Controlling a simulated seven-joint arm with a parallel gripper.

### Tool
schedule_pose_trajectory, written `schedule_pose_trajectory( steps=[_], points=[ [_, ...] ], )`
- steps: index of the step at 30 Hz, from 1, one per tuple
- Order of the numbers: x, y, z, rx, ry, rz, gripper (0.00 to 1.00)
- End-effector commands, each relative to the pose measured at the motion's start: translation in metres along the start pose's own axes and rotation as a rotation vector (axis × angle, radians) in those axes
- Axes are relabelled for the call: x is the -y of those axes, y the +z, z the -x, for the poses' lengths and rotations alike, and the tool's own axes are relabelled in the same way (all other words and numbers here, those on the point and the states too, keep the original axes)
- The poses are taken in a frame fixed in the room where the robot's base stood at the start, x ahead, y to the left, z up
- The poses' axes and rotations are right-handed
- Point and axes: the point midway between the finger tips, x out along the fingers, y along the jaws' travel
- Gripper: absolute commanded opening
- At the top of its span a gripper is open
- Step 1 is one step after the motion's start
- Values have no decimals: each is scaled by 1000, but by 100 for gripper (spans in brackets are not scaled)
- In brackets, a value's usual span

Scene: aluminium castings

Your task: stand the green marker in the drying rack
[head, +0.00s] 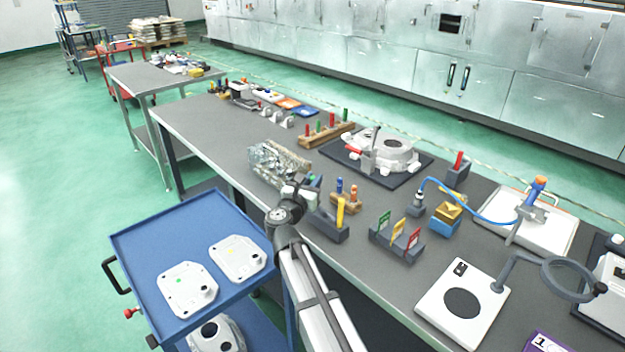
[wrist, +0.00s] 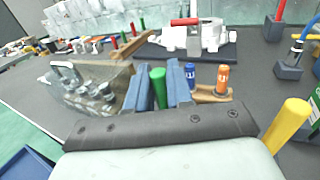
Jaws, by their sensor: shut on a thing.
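My gripper (wrist: 158,82) is shut on the green marker (wrist: 157,88), which stands upright between the two blue fingers in the wrist view. In the head view my gripper (head: 312,184) is above the bench, and only a bit of green shows there. A small wooden rack (head: 352,208) holds a blue marker (head: 339,186) and an orange marker (head: 354,192), just right of my gripper. In the wrist view this rack (wrist: 208,98) is partly hidden behind the right finger. A longer wooden rack (head: 318,138) farther back holds several upright red and green pieces.
A clear bin of metal parts (head: 270,160) stands close left of my gripper. A yellow marker (head: 340,212) stands in a grey block (head: 328,228) at the front. A grey holder with coloured cards (head: 395,246) is to the right. A white casting (head: 385,150) lies behind.

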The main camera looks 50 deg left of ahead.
Motion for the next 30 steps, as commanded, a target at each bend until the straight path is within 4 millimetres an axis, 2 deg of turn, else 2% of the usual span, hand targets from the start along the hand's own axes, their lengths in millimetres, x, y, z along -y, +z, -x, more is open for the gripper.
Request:
schedule_pose_trajectory(
  steps=[25,26,30],
  points=[
    [0,-16,0,1,0,0,0],
    [0,-17,0,1,0,0,22],
    [0,-16,0,1,0,0,35]
  ],
)
